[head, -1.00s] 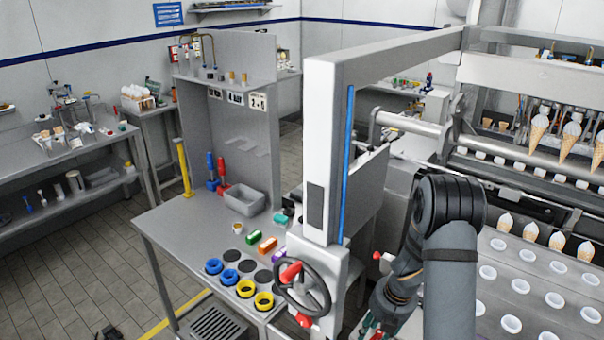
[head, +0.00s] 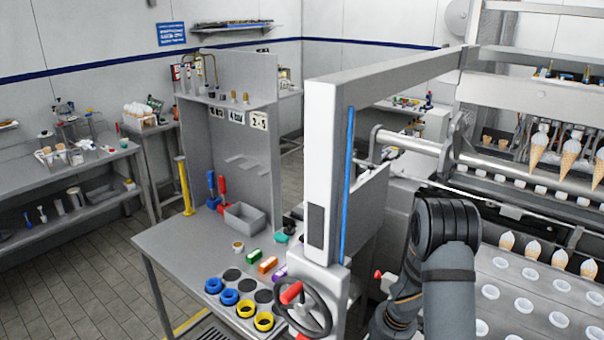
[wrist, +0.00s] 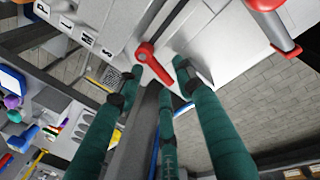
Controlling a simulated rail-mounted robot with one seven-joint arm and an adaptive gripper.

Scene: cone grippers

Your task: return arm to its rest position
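My arm (head: 446,235) stands at the lower right of the head view, bent downward beside the white post of the frame. My gripper is below the lower edge of that view. In the wrist view my gripper (wrist: 160,76) shows three long green fingers. Their tips are apart and nothing is between them that I can see held. A red lever (wrist: 153,62) shows beyond the fingertips; I cannot tell its distance from them.
A white post (head: 322,170) and a black handwheel (head: 303,308) stand left of my arm. A grey bench (head: 175,240) with coloured rings is further left. The cone machine's tray (head: 510,262) lies close on the right. Tiled floor (head: 80,285) is open at lower left.

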